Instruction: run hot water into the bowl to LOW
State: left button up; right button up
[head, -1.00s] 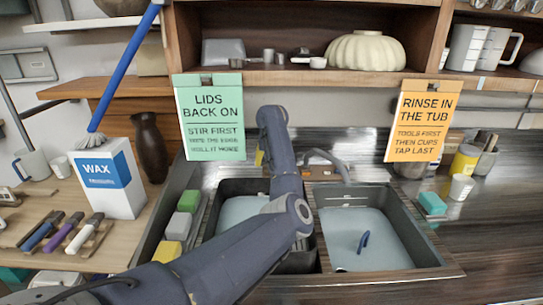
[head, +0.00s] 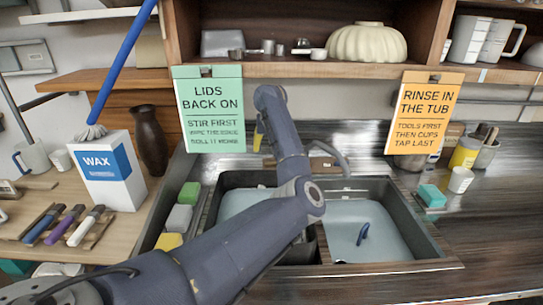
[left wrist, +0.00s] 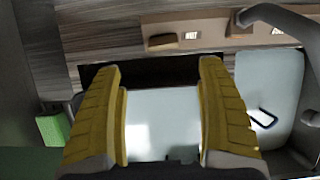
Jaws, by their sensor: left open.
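The sink has two basins with pale water: the left basin (head: 238,202), partly behind my left arm, and the right basin (head: 372,215). Which one is the bowl I cannot tell, and no LOW mark is readable. The grey tap (head: 335,158) stands behind them; its spout also shows in the left wrist view (left wrist: 275,14). My left gripper (left wrist: 158,66) is open and empty over the left basin (left wrist: 160,115), facing a panel with a small brown block (left wrist: 160,41). In the head view only a yellow bit of it shows beside my arm. My right gripper is out of view.
A blue handle (head: 363,234) sits in the right basin. Green, grey and yellow sponges (head: 180,218) line the sink's left side. A green sign (head: 213,107) and an orange sign (head: 428,112) hang from the shelf.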

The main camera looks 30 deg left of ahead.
aim_at(272, 164)
pick_arm(q)
jog(key=shift+a+r+n, duration=0.15)
jog(key=shift+n, duration=0.15)
jog(key=x, duration=0.8)
jog(key=d+x, duration=0.1)
jog(key=x, duration=0.3)
jog(key=shift+f, duration=0.35)
jog(key=c, duration=1.2)
jog(key=shift+c, duration=1.1)
jog(key=shift+f, duration=0.15)
